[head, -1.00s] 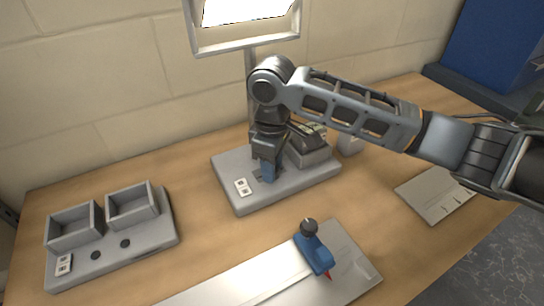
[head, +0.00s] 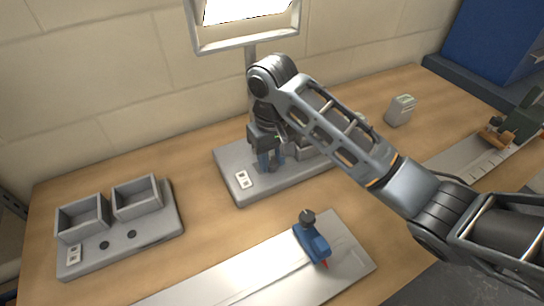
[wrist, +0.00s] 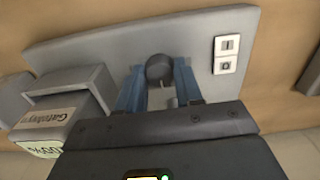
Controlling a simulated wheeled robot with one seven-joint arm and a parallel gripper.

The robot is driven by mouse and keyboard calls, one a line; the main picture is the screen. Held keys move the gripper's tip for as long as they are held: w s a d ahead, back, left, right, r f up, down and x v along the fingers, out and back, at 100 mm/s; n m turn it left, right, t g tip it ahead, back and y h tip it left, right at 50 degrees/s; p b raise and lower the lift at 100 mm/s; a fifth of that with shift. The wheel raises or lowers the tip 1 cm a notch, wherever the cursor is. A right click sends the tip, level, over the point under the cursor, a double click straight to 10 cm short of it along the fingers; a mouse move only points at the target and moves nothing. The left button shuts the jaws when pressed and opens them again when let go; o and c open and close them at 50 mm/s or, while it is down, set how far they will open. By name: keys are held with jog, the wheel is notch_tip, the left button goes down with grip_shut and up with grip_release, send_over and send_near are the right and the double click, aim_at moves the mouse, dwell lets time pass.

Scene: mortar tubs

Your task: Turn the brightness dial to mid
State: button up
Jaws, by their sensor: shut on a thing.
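The brightness dial (wrist: 160,68) is a dark round knob on a grey base plate (wrist: 100,45). In the wrist view it sits between the two blue fingers of my gripper (wrist: 159,78), which is shut on it. In the head view my gripper (head: 270,160) points down at the plate (head: 232,160) and hides the dial. A grey housing on the plate carries a label and a small display (wrist: 40,149) that seems to read 100%. A bright lit panel (head: 246,8) stands on a post behind. The dial's pointer setting cannot be made out.
A white two-symbol switch plate (head: 243,180) lies beside the dial. Two grey open tubs (head: 137,193) stand on a base at left. A small grey box (head: 400,110) stands at right.

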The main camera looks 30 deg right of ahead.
aim_at(272, 162)
dwell(0.5)
jog(key=o, duration=1)
jog(key=shift+o, duration=0.2)
jog(key=shift+r, duration=0.1)
jog(key=shift+r, duration=3.8)
